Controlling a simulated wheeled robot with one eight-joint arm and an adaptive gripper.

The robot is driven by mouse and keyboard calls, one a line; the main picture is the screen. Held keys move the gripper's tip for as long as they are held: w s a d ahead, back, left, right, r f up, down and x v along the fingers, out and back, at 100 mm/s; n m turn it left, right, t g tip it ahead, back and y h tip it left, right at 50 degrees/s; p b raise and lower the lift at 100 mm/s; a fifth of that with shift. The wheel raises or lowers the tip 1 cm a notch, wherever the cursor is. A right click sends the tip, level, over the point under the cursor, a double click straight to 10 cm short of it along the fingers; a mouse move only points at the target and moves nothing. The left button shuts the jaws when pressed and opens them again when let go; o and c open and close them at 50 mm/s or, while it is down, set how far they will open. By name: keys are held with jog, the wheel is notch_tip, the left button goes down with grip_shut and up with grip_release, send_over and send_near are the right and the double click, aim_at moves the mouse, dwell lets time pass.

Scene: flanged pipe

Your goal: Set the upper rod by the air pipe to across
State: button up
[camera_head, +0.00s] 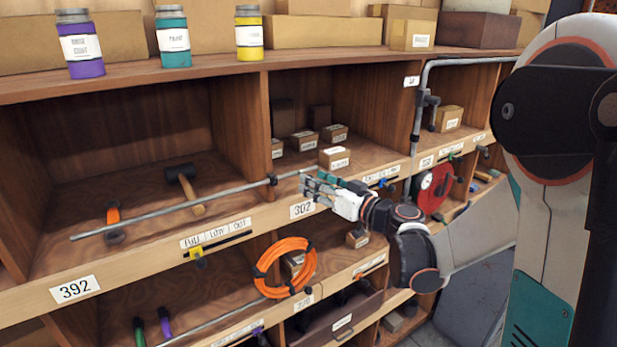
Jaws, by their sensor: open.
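A grey pipe (418,120) runs along the upper right bay and bends down its left side. A dark fitting (429,100) sits on it, with a short dark part hanging down beside it. A long thin grey rod (150,217) slants across the front of the left bay, with a dark collar (272,180) near its right part. Which of these is the upper rod by the air pipe I cannot tell for certain. My gripper (308,186) is open in front of the shelf edge, by the rod's right end. Whether it touches the rod is unclear.
A small box (334,158) stands just behind my gripper. A mallet (185,185) lies in the left bay. An orange cable coil (286,267) hangs below, and a red disc (433,187) is at right. Jars (174,38) stand on the top shelf.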

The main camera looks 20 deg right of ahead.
jog(key=shift+x, duration=1.6)
grip_shut()
jog(key=w+d+b, duration=0.2)
jog(key=w+d, duration=0.2)
jog(key=d, duration=1)
jog(key=w+d+b, duration=0.3)
jog(key=w+d, duration=0.2)
jog(key=d, duration=0.9)
jog(key=w+d+b, duration=0.2)
jog(key=w+d, duration=0.2)
jog(key=d, duration=1)
jog(key=shift+w, duration=0.3)
jog(key=shift+d+r, duration=0.1)
